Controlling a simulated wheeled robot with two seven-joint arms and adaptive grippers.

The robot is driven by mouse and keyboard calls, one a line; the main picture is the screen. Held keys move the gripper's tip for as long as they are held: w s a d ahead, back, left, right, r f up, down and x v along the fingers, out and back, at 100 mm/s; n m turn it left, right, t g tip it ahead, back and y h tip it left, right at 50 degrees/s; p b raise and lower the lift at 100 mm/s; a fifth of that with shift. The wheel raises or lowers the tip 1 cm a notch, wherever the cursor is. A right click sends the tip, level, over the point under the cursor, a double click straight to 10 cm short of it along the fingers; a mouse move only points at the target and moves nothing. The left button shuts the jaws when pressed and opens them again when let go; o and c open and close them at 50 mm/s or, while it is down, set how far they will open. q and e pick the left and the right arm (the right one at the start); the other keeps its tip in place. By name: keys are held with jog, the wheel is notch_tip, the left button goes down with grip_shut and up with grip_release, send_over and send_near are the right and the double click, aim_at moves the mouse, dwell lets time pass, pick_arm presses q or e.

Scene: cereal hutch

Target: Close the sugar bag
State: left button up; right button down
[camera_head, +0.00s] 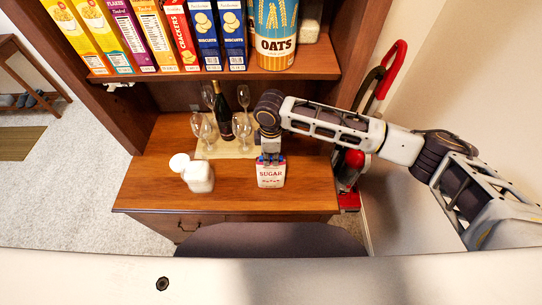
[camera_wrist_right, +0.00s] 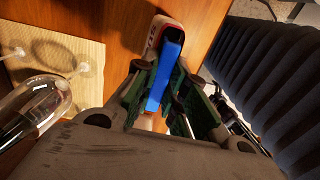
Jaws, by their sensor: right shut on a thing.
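The sugar bag (camera_head: 271,177), white with a red label reading SUGAR, stands upright on the wooden counter. My right gripper (camera_head: 269,158) points down at the top of the bag. In the right wrist view, my right gripper (camera_wrist_right: 157,88) is shut on a long blue strip, which looks like a clip (camera_wrist_right: 166,70). The clip lies against the top edge of the bag (camera_wrist_right: 158,27), and its far end reaches the bag's red and white part. Whether the clip grips the bag's top cannot be told. My left gripper is not in view.
A white container (camera_head: 198,178) with a round top stands left of the bag. Behind is a tray (camera_head: 230,153) with wine glasses and a dark bottle (camera_head: 224,115). Cereal boxes and an OATS canister (camera_head: 276,40) fill the shelf above. Counter (camera_head: 230,198) is bare in front.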

jog(key=shift+p, duration=0.45)
dwell(0.4)
dwell(0.3)
jog(key=c, duration=1.4)
grip_release()
jog(key=shift+o, duration=0.5)
jog(key=shift+o, duration=1.2)
jog(key=shift+r+p, duration=1.05)
jog(key=shift+p, duration=0.2)
jog(key=shift+r, duration=1.85)
